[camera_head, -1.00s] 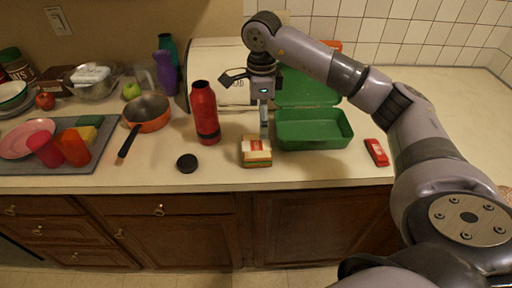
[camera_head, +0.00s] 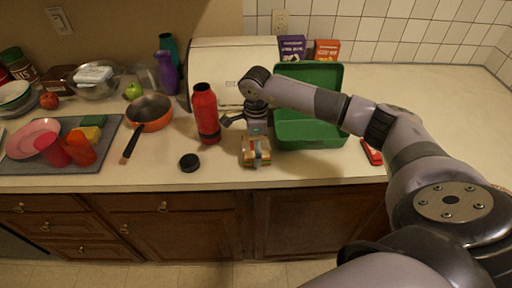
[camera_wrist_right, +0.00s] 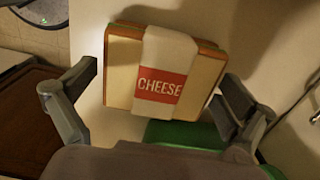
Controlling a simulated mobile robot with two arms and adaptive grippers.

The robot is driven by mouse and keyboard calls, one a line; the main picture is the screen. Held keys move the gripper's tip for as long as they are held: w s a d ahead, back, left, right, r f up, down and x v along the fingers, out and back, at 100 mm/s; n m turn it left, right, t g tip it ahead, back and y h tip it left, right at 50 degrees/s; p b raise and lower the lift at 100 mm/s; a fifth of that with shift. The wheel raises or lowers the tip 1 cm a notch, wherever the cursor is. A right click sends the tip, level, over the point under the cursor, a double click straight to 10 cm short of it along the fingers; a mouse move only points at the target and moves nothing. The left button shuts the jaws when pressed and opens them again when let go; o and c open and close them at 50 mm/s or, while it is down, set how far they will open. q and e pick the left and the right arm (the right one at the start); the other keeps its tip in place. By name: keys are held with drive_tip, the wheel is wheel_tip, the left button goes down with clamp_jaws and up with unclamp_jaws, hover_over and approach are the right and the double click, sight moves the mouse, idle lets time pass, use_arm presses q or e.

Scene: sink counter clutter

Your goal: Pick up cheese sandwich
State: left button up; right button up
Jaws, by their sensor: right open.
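The cheese sandwich (camera_head: 249,158) lies on the counter near its front edge, left of the green lunchbox. In the right wrist view the sandwich (camera_wrist_right: 122,75) has a white wrapper with a red CHEESE label. My right gripper (camera_head: 258,154) is right above the sandwich and hides part of it. In the wrist view the open fingers of my right gripper (camera_wrist_right: 160,92) stand on either side of the sandwich, with gaps between them and it. My left gripper is not in view.
The open green lunchbox (camera_head: 310,142) stands just right of the sandwich. A red bottle (camera_head: 206,112) and a black lid (camera_head: 189,162) are to the left. A red item (camera_head: 372,152) lies at the right, partly behind my arm.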

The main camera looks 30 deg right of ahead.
drive_tip(key=c, duration=1.1)
drive_tip(key=shift+o, duration=0.2)
drive_tip(key=shift+r, duration=0.1)
